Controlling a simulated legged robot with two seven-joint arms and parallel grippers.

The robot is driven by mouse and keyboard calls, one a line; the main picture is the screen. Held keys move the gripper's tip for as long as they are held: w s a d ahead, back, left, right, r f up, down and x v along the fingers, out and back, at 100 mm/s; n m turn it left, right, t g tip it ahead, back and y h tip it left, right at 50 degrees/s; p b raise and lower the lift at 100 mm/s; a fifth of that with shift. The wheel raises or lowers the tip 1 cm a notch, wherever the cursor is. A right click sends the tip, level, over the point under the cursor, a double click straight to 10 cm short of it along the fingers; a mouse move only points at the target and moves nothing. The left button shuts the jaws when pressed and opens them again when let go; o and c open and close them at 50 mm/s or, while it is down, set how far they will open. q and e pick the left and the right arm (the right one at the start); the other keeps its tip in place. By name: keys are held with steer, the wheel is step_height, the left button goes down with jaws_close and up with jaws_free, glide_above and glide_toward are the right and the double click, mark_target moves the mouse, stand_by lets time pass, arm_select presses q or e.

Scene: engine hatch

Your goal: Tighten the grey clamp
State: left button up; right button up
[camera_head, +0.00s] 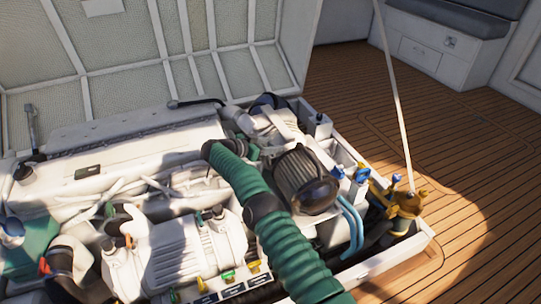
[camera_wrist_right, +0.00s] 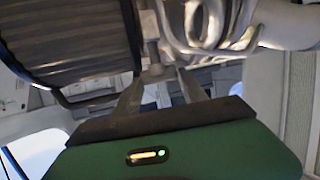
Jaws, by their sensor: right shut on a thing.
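My right gripper (camera_wrist_right: 160,76) shows in the wrist view with its two fingers reaching up to a small grey clamp (camera_wrist_right: 153,52). It is shut on the clamp's lower end, which sits between the fingertips. The exact contact is dim and blurred. The clamp and the fingertips cannot be made out clearly there. My left gripper is not in view.
A black ribbed cylinder (camera_head: 304,182) stands right of my arm and fills the upper left of the wrist view (camera_wrist_right: 70,45). Silver pipes (camera_wrist_right: 210,30) pass close to the clamp. The raised hatch lid (camera_head: 140,50) stands behind. Wooden floor (camera_head: 470,140) lies clear at right.

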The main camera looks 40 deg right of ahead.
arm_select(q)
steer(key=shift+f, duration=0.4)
arm_select(e)
steer(key=shift+w+a+r, duration=0.15)
steer(key=shift+w, duration=0.05)
steer(key=o, duration=1.3)
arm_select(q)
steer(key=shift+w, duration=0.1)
arm_select(e)
steer(key=shift+o, duration=0.3)
steer(key=shift+s, duration=0.1)
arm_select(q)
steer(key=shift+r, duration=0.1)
arm_select(e)
steer(key=shift+a, duration=0.1)
